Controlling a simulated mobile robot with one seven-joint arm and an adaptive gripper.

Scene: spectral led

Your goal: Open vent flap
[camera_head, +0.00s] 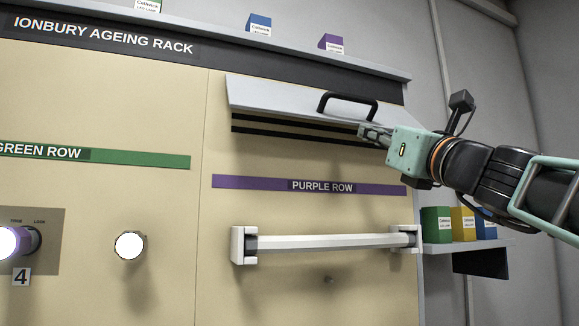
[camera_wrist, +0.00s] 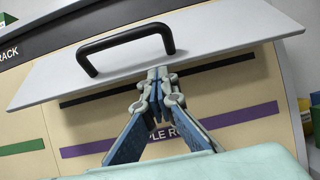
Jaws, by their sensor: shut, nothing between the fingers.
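The vent flap (camera_head: 290,100) is a light grey panel with a black bar handle (camera_head: 348,97) near its right part in the head view. It is tilted outward, and black vent slots (camera_head: 290,130) show below it. The wrist view shows the flap (camera_wrist: 210,30) across the top with its handle (camera_wrist: 125,45) above and left of the fingers. My gripper (camera_head: 362,132) is shut and empty. Its fingertips (camera_wrist: 158,74) are at or just under the flap's lower edge, below the handle. I cannot tell whether they touch the flap.
A white horizontal bar (camera_head: 330,241) on brackets sits below the purple row label (camera_head: 320,186). Boxes (camera_head: 462,223) stand on a side shelf at the right. More boxes stand on the rack's top ledge. Round lamps (camera_head: 130,245) show at the left.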

